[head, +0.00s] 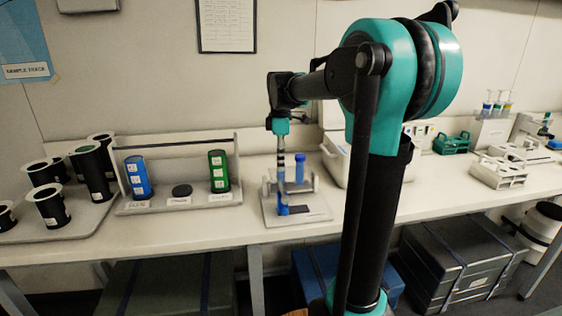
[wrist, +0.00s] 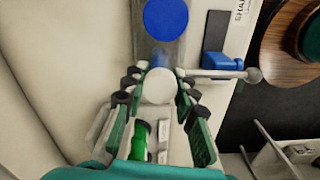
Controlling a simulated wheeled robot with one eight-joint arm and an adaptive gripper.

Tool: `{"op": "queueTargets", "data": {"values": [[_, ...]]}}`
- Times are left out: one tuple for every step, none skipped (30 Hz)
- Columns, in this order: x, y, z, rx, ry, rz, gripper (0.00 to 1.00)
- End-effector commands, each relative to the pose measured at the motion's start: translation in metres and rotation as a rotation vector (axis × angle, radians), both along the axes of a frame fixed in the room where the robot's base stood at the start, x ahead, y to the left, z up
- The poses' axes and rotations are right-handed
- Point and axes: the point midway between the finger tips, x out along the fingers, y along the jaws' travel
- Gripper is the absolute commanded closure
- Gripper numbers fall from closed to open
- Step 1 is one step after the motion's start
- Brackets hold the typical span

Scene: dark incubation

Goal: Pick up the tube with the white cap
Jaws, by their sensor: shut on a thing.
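The white cap (wrist: 158,88) of the tube sits between the two fingers of my gripper (wrist: 158,76) in the wrist view, and the fingers close on it from both sides. The tube's body is hidden below the cap there. In the head view my gripper (head: 281,150) points straight down over a small pale stand (head: 270,214) on the bench. The held tube is small and partly hidden there; I cannot tell whether it is clear of the stand. A tube with a blue cap (head: 299,157) stands upright just to the right; its blue cap also shows in the wrist view (wrist: 165,17).
A blue part (wrist: 222,62) and a white rod with a ball end (wrist: 254,75) lie close right of the fingers. A rack with a blue canister (head: 138,177) and a green canister (head: 218,171) stands left. A white bin (head: 336,158) is behind right.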

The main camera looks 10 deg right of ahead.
Motion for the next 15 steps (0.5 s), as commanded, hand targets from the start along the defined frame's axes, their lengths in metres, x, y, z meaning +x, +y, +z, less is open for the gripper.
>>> {"op": "queueTargets", "data": {"values": [[0.0000, 0.0000, 0.0000, 0.000, 0.000, 0.000, 1.00], [0.0000, 0.0000, 0.0000, 0.000, 0.000, 0.000, 1.00], [0.0000, 0.0000, 0.0000, 0.000, 0.000, 0.000, 1.00], [0.0000, 0.0000, 0.0000, 0.000, 0.000, 0.000, 1.00], [0.0000, 0.0000, 0.0000, 0.000, 0.000, 0.000, 0.72], [0.0000, 0.0000, 0.0000, 0.000, 0.000, 0.000, 0.67], [0.0000, 0.0000, 0.0000, 0.000, 0.000, 0.000, 0.63], [0.0000, 0.0000, 0.0000, 0.000, 0.000, 0.000, 0.59], [0.0000, 0.0000, 0.0000, 0.000, 0.000, 0.000, 0.54], [-0.0001, 0.0000, 0.0000, 0.000, 0.000, 0.000, 0.51], [-0.0001, 0.0000, 0.0000, 0.000, 0.000, 0.000, 0.48], [-0.0001, 0.0000, 0.0000, 0.000, 0.000, 0.000, 0.48], [-0.0001, 0.0000, 0.0000, 0.000, 0.000, 0.000, 0.48], [-0.0001, 0.0000, 0.0000, 0.000, 0.000, 0.000, 0.48], [-0.0001, 0.0000, 0.0000, 0.000, 0.000, 0.000, 0.48]]}}
